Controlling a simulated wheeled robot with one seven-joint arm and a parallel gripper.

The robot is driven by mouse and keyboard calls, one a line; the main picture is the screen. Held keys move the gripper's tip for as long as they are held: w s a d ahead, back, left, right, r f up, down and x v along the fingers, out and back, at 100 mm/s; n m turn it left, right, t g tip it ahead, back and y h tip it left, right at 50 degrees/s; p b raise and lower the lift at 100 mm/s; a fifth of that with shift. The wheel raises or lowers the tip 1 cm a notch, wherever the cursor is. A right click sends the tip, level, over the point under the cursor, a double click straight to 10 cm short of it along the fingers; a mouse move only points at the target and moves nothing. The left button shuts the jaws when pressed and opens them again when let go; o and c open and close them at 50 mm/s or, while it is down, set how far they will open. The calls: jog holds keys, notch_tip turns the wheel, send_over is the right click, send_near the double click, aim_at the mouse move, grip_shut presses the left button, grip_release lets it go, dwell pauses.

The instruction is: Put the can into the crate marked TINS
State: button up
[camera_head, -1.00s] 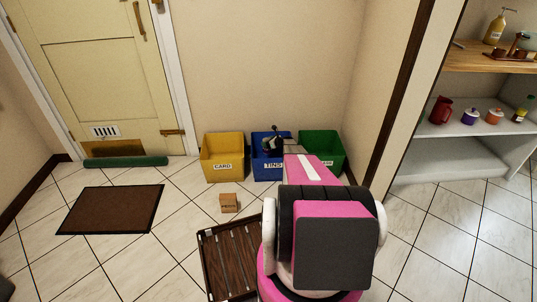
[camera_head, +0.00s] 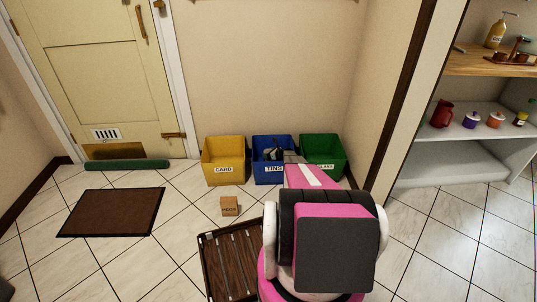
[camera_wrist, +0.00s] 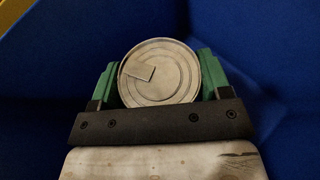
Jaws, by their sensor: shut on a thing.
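The can shows its round metal lid (camera_wrist: 160,72) in the wrist view, between the two green fingers of my gripper (camera_wrist: 158,80). The gripper is shut on the can. Blue crate walls fill the background of the wrist view. In the head view, the blue crate marked TINS (camera_head: 274,170) stands against the wall between two other crates. My gripper (camera_head: 274,153) is down inside the blue crate's opening, partly hidden by its front wall and my arm. The can cannot be made out in the head view.
A yellow crate marked CARD (camera_head: 223,160) stands left of the blue one, and a green crate (camera_head: 322,154) stands right. A small cardboard box (camera_head: 229,206) lies on the floor in front. A dark slatted wooden rack (camera_head: 226,262) is nearer. A shelf unit (camera_head: 470,143) is at right.

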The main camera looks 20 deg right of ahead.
jog(key=shift+f, duration=0.35)
jog(key=o, duration=0.9)
jog(key=shift+r, duration=0.5)
jog(key=v, duration=0.7)
jog(key=shift+s+r, duration=0.2)
jog(key=shift+r, duration=0.05)
jog(key=shift+d, duration=0.15)
